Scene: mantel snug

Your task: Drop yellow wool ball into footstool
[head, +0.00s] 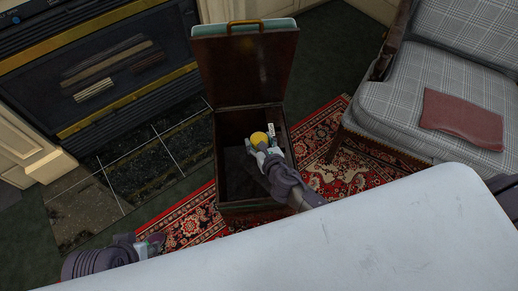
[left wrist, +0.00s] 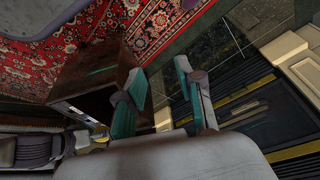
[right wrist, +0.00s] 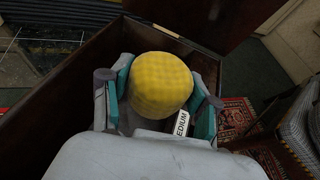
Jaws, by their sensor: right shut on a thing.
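The yellow wool ball (head: 259,138) is held between the fingers of my right gripper (head: 264,146). In the right wrist view the ball (right wrist: 160,83) sits between both fingers, above the open box. The footstool (head: 250,204) is a dark brown box with its lid (head: 246,70) raised at the back. The ball is over its opening, toward the right side. The footstool also shows in the left wrist view (left wrist: 92,77). My left gripper (left wrist: 160,92) is open and empty, its fingers apart. In the head view it is low at the left, outside the footstool.
A plaid armchair (head: 400,105) with a reddish-brown cushion (head: 462,119) stands at the right. A fireplace (head: 110,75) is at the left. A patterned red rug (head: 190,232) lies under the footstool. A small label reading "EDIUM" (right wrist: 182,124) shows by the right gripper.

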